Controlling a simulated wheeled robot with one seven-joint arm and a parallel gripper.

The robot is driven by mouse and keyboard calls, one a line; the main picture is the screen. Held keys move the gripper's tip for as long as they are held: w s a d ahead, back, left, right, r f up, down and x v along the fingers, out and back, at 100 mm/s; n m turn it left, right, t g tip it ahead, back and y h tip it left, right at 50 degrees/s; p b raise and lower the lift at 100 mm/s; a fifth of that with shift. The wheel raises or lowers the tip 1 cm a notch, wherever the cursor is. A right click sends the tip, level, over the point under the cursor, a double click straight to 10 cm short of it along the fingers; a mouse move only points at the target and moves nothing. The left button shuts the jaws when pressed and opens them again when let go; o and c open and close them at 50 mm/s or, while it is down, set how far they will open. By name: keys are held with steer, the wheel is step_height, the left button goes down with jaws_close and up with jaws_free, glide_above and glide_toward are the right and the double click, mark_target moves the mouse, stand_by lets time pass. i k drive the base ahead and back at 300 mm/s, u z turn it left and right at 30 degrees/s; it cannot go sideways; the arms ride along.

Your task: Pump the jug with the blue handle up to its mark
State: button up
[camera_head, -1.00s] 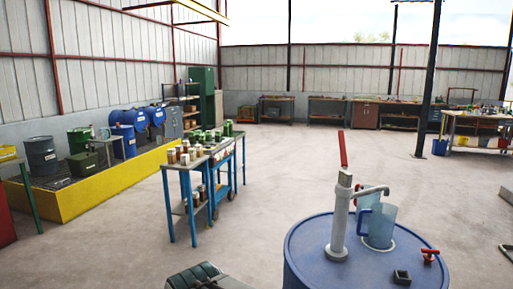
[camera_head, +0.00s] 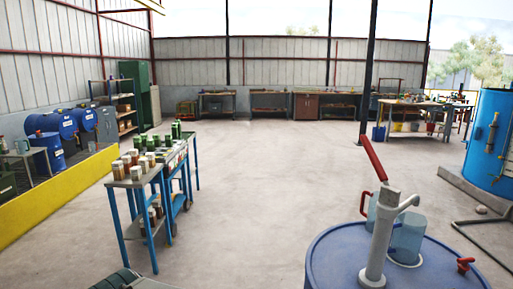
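A blue drum (camera_head: 330,262) stands at the bottom right with a pale grey hand pump (camera_head: 380,240) on its top. The pump's red lever (camera_head: 374,160) points up and leans left. A clear bluish jug (camera_head: 408,240) stands on the drum top under the spout, partly behind the pump; its blue handle is mostly hidden by the pump. A second jug with a red handle (camera_head: 364,203) stands behind the pump, partly covered. I cannot make out a mark or liquid level. My gripper is not in view.
A red valve or tap (camera_head: 465,264) sits on the drum's right side. A blue-legged table with jars (camera_head: 137,180) stands left. A tall blue tank (camera_head: 488,140) stands at right. Open concrete floor (camera_head: 270,200) lies between. A dark object (camera_head: 118,280) shows at the bottom edge.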

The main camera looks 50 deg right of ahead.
mark_target(383, 177)
steer(key=z, duration=0.1)
steer(key=i, duration=0.8)
steer(key=z, duration=3.2)
